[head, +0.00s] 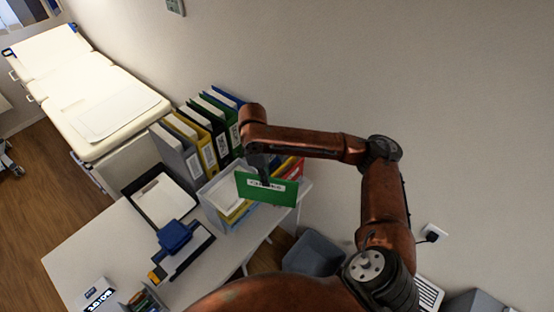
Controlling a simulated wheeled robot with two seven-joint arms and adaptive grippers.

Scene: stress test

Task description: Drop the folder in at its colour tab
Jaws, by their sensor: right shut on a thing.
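A green folder (266,198) with a white label is held by my right gripper (265,183), which is shut on its upper edge. The folder hangs in front of and partly over the file box (214,207), a pale open box on the desk. Yellow and blue folders (235,212) show inside the box, and a red and yellow part (290,168) shows behind the held folder. The held folder hides much of the box, and I cannot tell whether its lower edge is inside. The colour tabs cannot be made out. My left gripper is not in view.
A row of binders (195,137) stands behind the box against the wall. A black-edged tray with paper (163,200), a blue object (174,236) and a clipboard (190,252) lie on the white desk (90,245). A grey bin (313,254) stands on the floor at right.

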